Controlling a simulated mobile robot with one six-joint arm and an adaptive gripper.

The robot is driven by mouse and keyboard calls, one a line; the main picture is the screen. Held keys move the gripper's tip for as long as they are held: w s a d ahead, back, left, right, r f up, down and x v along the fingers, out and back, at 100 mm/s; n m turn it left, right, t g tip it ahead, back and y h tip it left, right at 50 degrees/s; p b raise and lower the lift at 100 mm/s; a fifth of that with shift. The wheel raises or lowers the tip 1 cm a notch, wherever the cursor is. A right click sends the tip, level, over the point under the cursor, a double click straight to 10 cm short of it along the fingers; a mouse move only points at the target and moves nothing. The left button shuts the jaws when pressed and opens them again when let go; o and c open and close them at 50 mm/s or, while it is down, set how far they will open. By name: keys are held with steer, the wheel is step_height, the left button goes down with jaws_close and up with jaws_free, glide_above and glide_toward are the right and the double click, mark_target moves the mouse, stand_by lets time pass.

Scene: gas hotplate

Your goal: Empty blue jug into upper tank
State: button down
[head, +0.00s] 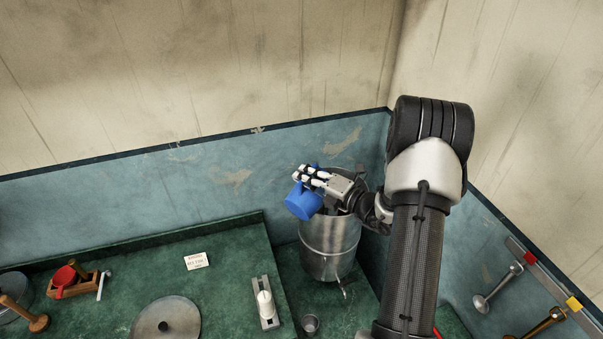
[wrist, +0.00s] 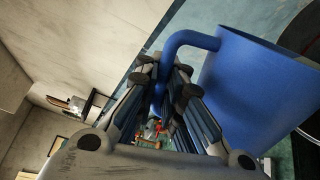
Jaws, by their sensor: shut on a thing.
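The blue jug (head: 302,206) is in my gripper (head: 309,176), at the upper left of the metal tank. In the wrist view my gripper (wrist: 168,92) is shut on the handle of the blue jug (wrist: 255,90). The jug looks tilted in the head view. The upper tank (head: 328,247) is a tall metal cylinder with a small tap low on its front. My gripper and the jug are over its rim on the left side. The inside of the tank and the jug's contents are hidden.
Walls close in behind and right.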

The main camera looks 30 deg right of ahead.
mark_target(295, 201)
steer(key=shift+w+d+f+m+p, duration=0.1)
steer(key=shift+w+d+m+p, duration=0.3)
steer(key=shift+d+m, duration=0.4)
steer(key=shift+w+d+f+m+p, duration=0.1)
steer(key=shift+w+d+m+p, duration=0.1)
steer(key=shift+d+m+p, duration=0.55)
steer(key=shift+w+d+f+m+p, duration=0.1)
steer(key=shift+w+d+m+p, duration=0.15)
steer(key=shift+d+m, duration=0.55)
steer(key=shift+d, duration=0.25)
steer(key=shift+a+n, duration=0.1)
steer(key=shift+n, duration=0.15)
